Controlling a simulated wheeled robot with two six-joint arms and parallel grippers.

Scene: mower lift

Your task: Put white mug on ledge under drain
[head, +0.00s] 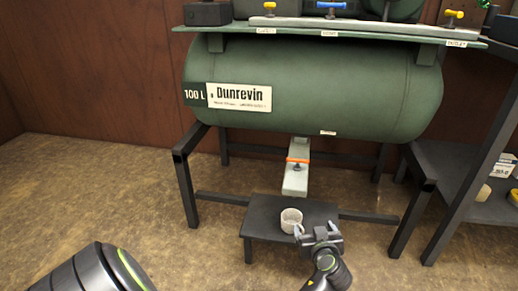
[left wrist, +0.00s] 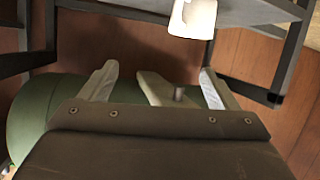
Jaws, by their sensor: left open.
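The white mug (head: 291,220) stands upright on the dark ledge (head: 262,228) under the green tank. In the head view it sits just below the lower end of the grey drain (head: 295,180), which has an orange handle (head: 298,160). My left gripper (head: 318,229) is open and empty at the ledge's front, just right of the mug. In the left wrist view the mug (left wrist: 192,18) shows at the top edge, cut off, beyond the spread fingers and not between them. The drain (left wrist: 155,88) shows between the fingers there. My right gripper is out of view.
The green tank (head: 310,90) rests on a black frame whose legs (head: 187,185) stand on either side of the ledge. A dark shelf (head: 480,205) with small items is at the right. The brown floor (head: 90,190) at the left is clear.

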